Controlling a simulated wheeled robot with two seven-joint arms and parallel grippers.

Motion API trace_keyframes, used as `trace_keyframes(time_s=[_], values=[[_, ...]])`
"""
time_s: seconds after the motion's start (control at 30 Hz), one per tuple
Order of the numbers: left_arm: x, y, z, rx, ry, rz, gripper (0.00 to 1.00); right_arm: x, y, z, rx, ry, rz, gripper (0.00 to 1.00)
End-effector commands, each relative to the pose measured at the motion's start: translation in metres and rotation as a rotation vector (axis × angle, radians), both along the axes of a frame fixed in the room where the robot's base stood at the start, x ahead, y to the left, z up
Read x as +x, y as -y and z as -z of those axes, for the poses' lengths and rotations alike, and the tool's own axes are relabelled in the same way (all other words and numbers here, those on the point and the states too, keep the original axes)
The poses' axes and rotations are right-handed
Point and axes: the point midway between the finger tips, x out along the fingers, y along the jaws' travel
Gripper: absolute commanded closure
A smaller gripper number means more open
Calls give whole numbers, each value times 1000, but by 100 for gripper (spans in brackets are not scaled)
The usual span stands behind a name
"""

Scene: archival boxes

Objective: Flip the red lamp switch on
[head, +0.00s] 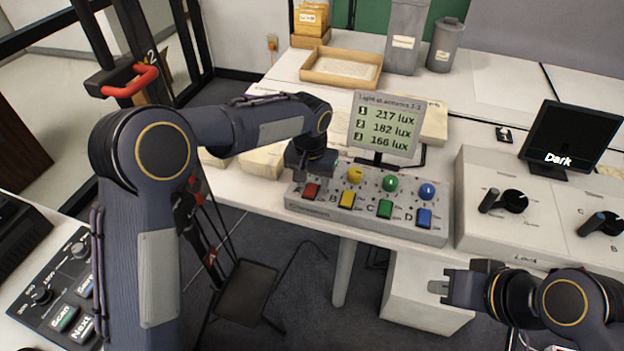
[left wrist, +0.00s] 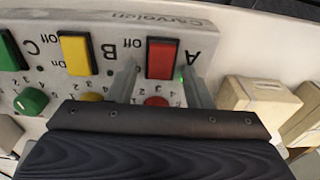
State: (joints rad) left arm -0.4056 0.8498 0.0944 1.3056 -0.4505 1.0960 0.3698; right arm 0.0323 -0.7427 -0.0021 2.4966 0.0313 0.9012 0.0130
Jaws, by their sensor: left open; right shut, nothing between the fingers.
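In the left wrist view the two fingers (left wrist: 160,74) stand on either side of the switch's near end, with nothing gripped. The red knob (left wrist: 155,101) is partly hidden by the gripper. My right gripper (head: 438,287) is shut and empty, low at right.
Yellow (head: 347,199), green (head: 385,208) and blue (head: 424,218) switches sit right of the red one, with knobs behind. A display (head: 386,125) reads 217, 182 and 166 lux. Pale boxes (left wrist: 260,95) stand beside the panel. A dark screen (head: 570,138) reads "Dark".

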Motion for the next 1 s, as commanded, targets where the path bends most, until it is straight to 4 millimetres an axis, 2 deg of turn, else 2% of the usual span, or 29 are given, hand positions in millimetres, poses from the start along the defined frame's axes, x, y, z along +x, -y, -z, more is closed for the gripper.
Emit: trace_keyframes(time_s=[0.17, 0.4, 0.6, 1.0], values=[[0, 0, -8, -1, 3, 0, 55, 0, 0, -1, 0, 0, 0, 100], [-4, -1, -48, -2, 3, -1, 55, 0, 0, -5, 0, 0, 0, 100], [-6, -2, -73, -1, 2, 1, 55, 0, 0, -7, 0, 0, 0, 100], [-7, -2, -78, 0, 0, 0, 55, 0, 0, -7, 0, 0, 0, 100]])
